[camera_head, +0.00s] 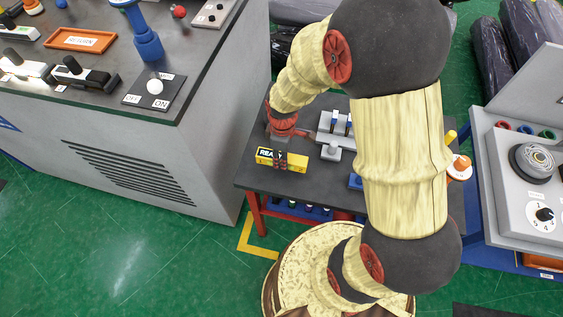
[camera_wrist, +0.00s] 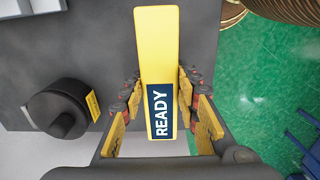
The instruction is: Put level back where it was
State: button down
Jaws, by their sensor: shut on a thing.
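The level is a yellow bar with a dark blue READY label. In the head view the level (camera_head: 264,155) is at the left part of the dark table top, partly hidden by my fingers. My gripper (camera_head: 280,160) comes down over it from above. In the wrist view the level (camera_wrist: 157,45) runs between the fingers of my gripper (camera_wrist: 160,82), which is shut on it. I cannot tell whether the level touches the table or is slightly above it.
The dark table (camera_head: 315,180) also holds a grey rack (camera_head: 338,138) behind the level and an orange-and-white item (camera_head: 460,168) at right. A large grey console (camera_head: 130,150) stands left, and a control panel (camera_head: 525,190) right. Green floor lies in front.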

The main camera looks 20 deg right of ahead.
jog(key=shift+w+f, duration=0.35)
jog(key=shift+f, duration=0.1)
jog(key=shift+f+b, duration=0.45)
jog(key=shift+f, duration=0.95)
jog(key=shift+f, duration=0.2)
jog(key=c, duration=1.3)
grip_release()
jog(key=shift+c, duration=0.2)
jog(key=shift+r, duration=0.15)
